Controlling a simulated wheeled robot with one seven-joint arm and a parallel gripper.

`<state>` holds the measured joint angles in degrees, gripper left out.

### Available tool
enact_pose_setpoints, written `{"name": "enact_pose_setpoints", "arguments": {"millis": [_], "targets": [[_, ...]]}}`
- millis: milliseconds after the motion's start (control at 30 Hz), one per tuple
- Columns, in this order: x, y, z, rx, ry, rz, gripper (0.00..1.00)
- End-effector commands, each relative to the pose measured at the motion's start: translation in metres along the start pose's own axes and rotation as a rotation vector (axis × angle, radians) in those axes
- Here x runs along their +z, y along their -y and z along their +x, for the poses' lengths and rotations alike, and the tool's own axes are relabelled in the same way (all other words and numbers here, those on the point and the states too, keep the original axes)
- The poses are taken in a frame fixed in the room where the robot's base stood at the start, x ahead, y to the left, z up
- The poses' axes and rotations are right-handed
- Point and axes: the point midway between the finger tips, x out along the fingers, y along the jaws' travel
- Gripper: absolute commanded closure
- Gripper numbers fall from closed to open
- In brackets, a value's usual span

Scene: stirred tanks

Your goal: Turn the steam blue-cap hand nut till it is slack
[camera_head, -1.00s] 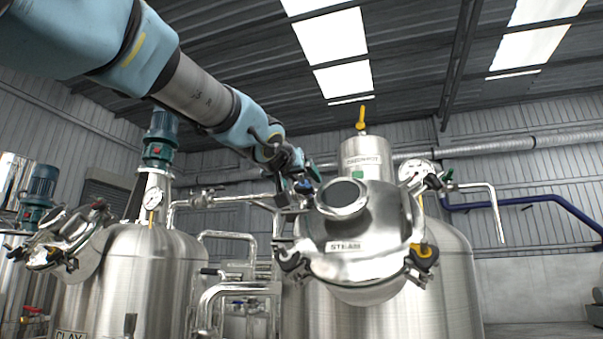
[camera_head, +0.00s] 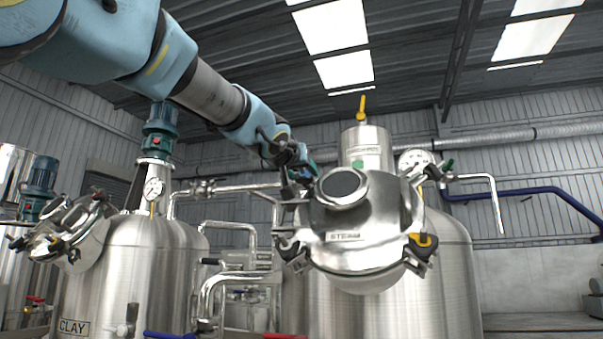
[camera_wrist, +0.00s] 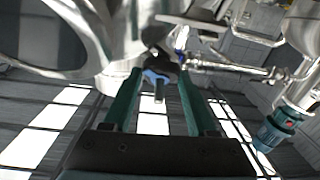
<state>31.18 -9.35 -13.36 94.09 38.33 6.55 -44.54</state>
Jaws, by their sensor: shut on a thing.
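The steam tank's round steel lid (camera_head: 365,255) bears a STEAM label (camera_head: 345,236) and tilts toward me at the top of the tank (camera_head: 445,290). My gripper (camera_head: 302,182) is at the lid's upper left edge. In the wrist view my gripper (camera_wrist: 157,78) has its two green fingers on either side of the blue-cap hand nut (camera_wrist: 156,76), and is shut on it. In the head view the nut is mostly hidden by my gripper. I cannot tell how tight the nut is.
Other hand nuts ring the lid: a black one (camera_head: 289,247), a yellow-capped one (camera_head: 422,241) and a green-capped one (camera_head: 446,167). A pressure gauge (camera_head: 414,161) stands behind. The clay tank (camera_head: 135,265) is left, with pipes (camera_head: 228,262) between.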

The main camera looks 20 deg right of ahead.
Motion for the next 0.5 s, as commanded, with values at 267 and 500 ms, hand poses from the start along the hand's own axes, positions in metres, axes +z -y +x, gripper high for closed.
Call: {"name": "enact_pose_setpoints", "arguments": {"millis": [267, 500], "targets": [[0.0, 0.0001, -0.0001, 0.0, 0.0, 0.0, 0.9], [0.0011, -0.0001, 0.0, -0.003, 0.0, -0.004, 0.98]]}}
